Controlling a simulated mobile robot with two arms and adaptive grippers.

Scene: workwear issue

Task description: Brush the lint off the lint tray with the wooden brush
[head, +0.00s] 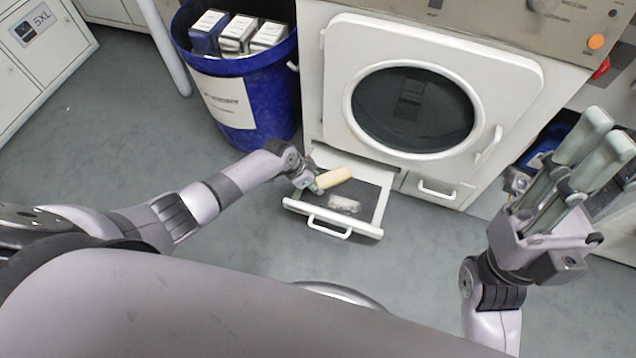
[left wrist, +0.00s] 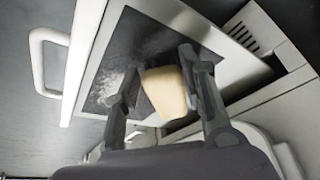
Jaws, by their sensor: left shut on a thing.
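The lint tray (head: 374,232) is a white-framed drawer with a dark bottom, pulled out below the dryer door. A pale grey patch of lint (head: 344,204) lies on it; in the left wrist view the lint (left wrist: 106,84) shows left of the fingers. My left gripper (head: 316,184) is shut on the wooden brush (head: 333,177), over the tray. The brush (left wrist: 167,92) sits between both fingers in the left wrist view; I cannot tell whether it touches the tray. My right gripper (head: 603,140) is raised at the right, fingers apart and empty.
The white dryer (head: 312,75) with a round door stands behind the tray. A blue bin (head: 272,100) with boxes is at its left. A white cabinet (head: 30,65) is at the far left. Grey floor (head: 110,130) is clear in front.

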